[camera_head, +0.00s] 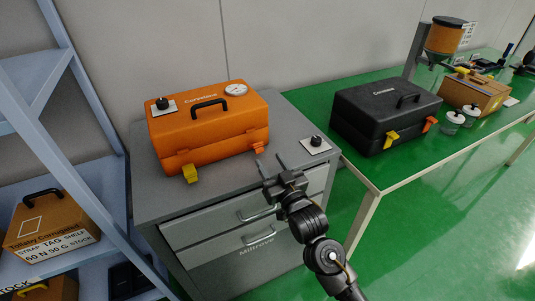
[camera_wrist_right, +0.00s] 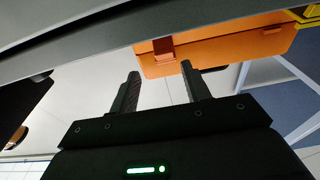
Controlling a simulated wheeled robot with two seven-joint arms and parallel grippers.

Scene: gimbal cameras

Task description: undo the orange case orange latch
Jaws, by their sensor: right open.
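The orange case (camera_head: 208,132) sits closed on top of the grey cabinet (camera_head: 150,205). Its orange latch (camera_head: 258,147) is on the front, toward the right; the wrist view also shows this latch (camera_wrist_right: 164,48). A yellow latch (camera_head: 190,174) is on the front left. I cannot tell whether the orange latch is fastened. My right gripper (camera_head: 270,161) is open and empty, in front of the case and a little apart from the orange latch. In the wrist view its fingers (camera_wrist_right: 160,70) point toward the latch. My left gripper is not in view.
A black case (camera_head: 385,113) with yellow and orange latches stands on the green table (camera_head: 365,172). Blue shelving (camera_head: 92,110) is at left.

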